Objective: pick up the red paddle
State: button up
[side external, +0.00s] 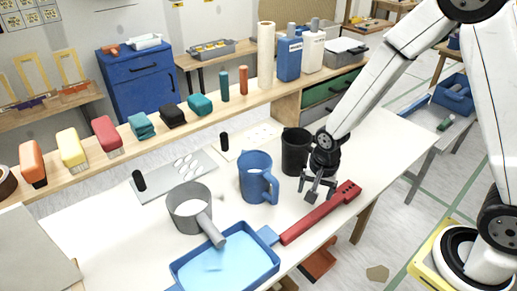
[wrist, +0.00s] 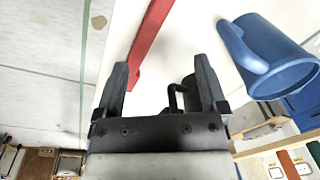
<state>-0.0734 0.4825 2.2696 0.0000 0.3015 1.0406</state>
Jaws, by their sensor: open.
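The red paddle (side external: 308,223) lies flat on the white table near its front right edge, with a wider dark-holed end at the upper right. It also shows in the wrist view (wrist: 152,38), running up from beside the left finger. My gripper (side external: 317,190) is open and empty, pointing down beside the paddle's middle and on the mug side of it. In the wrist view my gripper (wrist: 160,67) has its fingers spread, with the paddle nearer the left finger. I cannot tell the exact height above the table.
A blue mug (side external: 255,177) and a black mug (side external: 295,152) stand close to my gripper. A blue tray (side external: 224,268) of light blue liquid and a grey pot (side external: 188,208) are to the left. The table's right end is clear.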

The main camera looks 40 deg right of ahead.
aim_at(299, 225)
jog(key=f+m, duration=0.2)
jog(key=w+a+f+m, duration=0.1)
jog(key=f+m, duration=0.1)
jog(key=f, duration=0.1)
jog(key=f+m+g, duration=0.1)
jog(key=f+m, duration=0.2)
jog(key=shift+w+a, duration=0.3)
jog(key=shift+a, duration=0.1)
jog(key=shift+f, duration=1.25)
jog(key=shift+f, duration=0.1)
jog(key=shift+a+f, duration=0.1)
jog(key=shift+f, duration=2.4)
grip_shut()
jog(key=shift+r, duration=0.15)
